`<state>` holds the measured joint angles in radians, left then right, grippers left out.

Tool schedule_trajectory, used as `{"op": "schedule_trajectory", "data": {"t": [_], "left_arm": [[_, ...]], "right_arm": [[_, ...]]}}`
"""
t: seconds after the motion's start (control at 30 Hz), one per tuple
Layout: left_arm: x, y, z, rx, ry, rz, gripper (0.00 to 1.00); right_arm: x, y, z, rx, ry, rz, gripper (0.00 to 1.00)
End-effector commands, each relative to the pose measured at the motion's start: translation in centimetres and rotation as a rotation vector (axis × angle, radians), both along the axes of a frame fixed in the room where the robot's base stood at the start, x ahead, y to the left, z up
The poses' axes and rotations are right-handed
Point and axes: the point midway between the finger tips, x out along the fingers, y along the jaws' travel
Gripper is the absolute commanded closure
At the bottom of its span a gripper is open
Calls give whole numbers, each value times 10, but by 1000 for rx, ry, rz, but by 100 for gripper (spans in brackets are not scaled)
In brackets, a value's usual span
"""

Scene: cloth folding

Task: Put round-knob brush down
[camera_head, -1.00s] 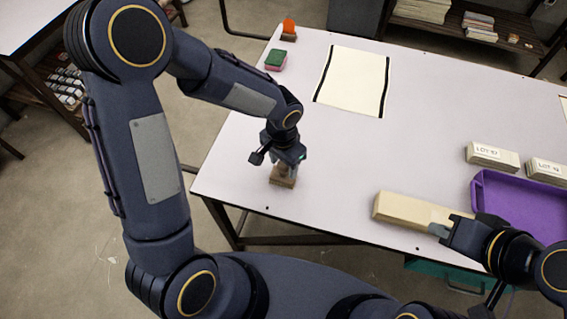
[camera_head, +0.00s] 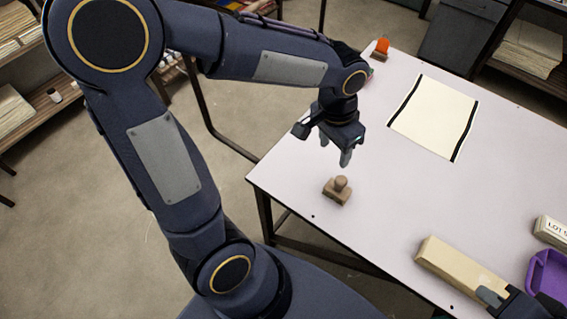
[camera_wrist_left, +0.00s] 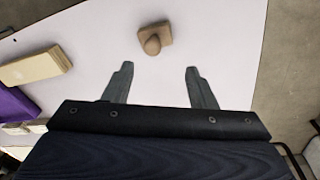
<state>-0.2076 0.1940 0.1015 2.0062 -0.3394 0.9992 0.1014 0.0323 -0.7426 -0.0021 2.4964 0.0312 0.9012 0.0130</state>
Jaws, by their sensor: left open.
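The round-knob brush (camera_head: 338,189) stands on the white table near its left front edge, knob up. It also shows in the left wrist view (camera_wrist_left: 154,38), beyond the fingertips and apart from them. My left gripper (camera_head: 335,156) is open and empty, above the table and a little behind the brush. Its two spread fingers show in the left wrist view (camera_wrist_left: 158,75) with nothing between them. My right gripper (camera_head: 492,297) is at the lower right, its tip at the end of a long cream block (camera_head: 458,268). Whether it grips the block is unclear.
A cream sheet with black side bands (camera_head: 436,116) lies flat at the back. An orange-topped object (camera_head: 381,46) stands at the far left corner. A purple tray (camera_head: 546,272) and a labelled stack (camera_head: 551,230) are at the right. The middle of the table (camera_head: 400,205) is clear.

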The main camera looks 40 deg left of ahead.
Motion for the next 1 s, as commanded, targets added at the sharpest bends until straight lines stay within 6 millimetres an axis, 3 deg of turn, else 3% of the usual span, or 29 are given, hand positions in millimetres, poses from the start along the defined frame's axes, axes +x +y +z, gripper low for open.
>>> {"op": "schedule_trajectory", "data": {"t": [0.1, 0.2, 0.4, 0.6, 0.9, 1.0], "left_arm": [[-37, 33, 26, -90, -73, 147, 48], [-71, 50, 39, -171, -138, 265, 48], [-120, 61, 45, -313, -258, 446, 48], [-139, 60, 43, -378, -318, 521, 48], [-140, 59, 43, -384, -323, 527, 48], [-140, 59, 53, -384, -323, 526, 48]], "right_arm": [[0, 0, 0, 0, 0, 0, 100], [0, 0, 0, 0, 0, 0, 100], [0, 0, 0, 0, 0, 0, 100], [0, 0, 0, 0, 0, 0, 100], [0, 0, 0, 0, 0, 0, 100], [0, 0, 10, 0, 0, 0, 100]]}}
